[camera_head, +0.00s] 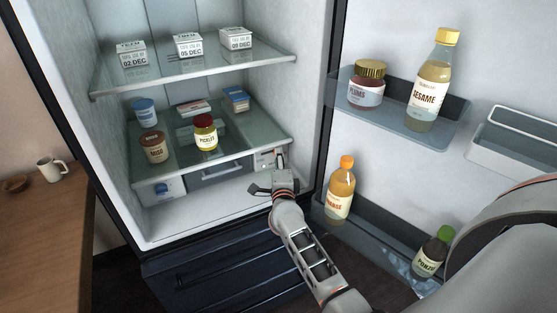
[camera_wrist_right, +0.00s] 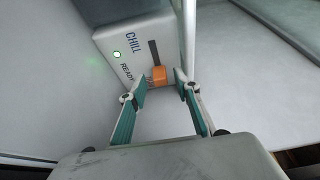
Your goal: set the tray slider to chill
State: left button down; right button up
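The slider panel (camera_wrist_right: 128,58) is a pale block with the words CHILL and READY and a lit green lamp. It also shows in the head view (camera_head: 264,160), at the right end under the lower fridge shelf. In the wrist view, its orange slider knob (camera_wrist_right: 158,74) sits at the READY end of a dark slot (camera_wrist_right: 153,50). My right gripper (camera_wrist_right: 161,82) is open, with one fingertip on each side of the knob and gaps visible; contact cannot be told. In the head view, my right gripper (camera_head: 279,166) reaches the panel. My left gripper is not in view.
A glass shelf (camera_head: 255,127) with jars and boxes lies above the panel. A grey drawer (camera_head: 222,167) is left of it. The open door's lower bin (camera_head: 365,245) holds an orange bottle (camera_head: 340,192) close to my right arm. The fridge wall stands close right.

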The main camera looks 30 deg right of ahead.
grip_shut()
jog(key=shift+w+a, duration=0.15)
jog(key=shift+a, duration=1.55)
grip_release()
jog(key=shift+a, duration=0.1)
jog(key=v, duration=1.2)
